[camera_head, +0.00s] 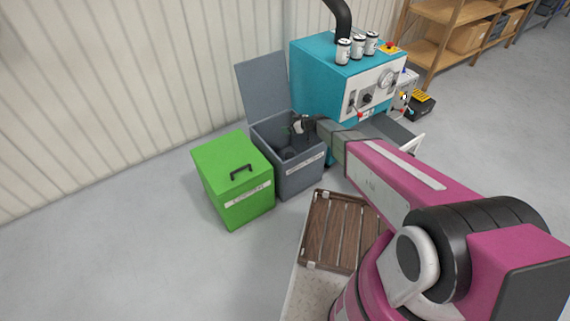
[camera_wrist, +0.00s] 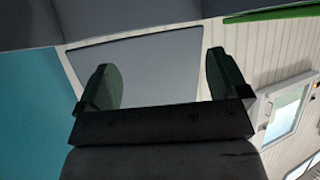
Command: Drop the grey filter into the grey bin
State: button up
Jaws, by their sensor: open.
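The grey bin (camera_head: 300,183) stands open against the teal machine, its lid (camera_head: 262,90) raised at the back. The lid also shows as a grey panel in the wrist view (camera_wrist: 150,65). My gripper (camera_head: 296,126) is over the bin's opening. In the wrist view my gripper (camera_wrist: 163,80) has its two dark green fingers wide apart with nothing between them. A dark grey rounded thing (camera_head: 288,153) shows low inside the bin; it may be the grey filter, but shadow hides its detail.
A green bin (camera_head: 234,185) with a closed lid and black handle stands left of the grey bin. The teal machine (camera_head: 325,80) carries several white cans (camera_head: 357,46). A brown slatted crate (camera_head: 333,230) is in front. The floor at left is clear.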

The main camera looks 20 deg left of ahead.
jog(key=v, duration=1)
jog(key=shift+d+r, duration=0.2)
jog(key=shift+d, duration=0.15)
jog(key=shift+s, duration=0.15)
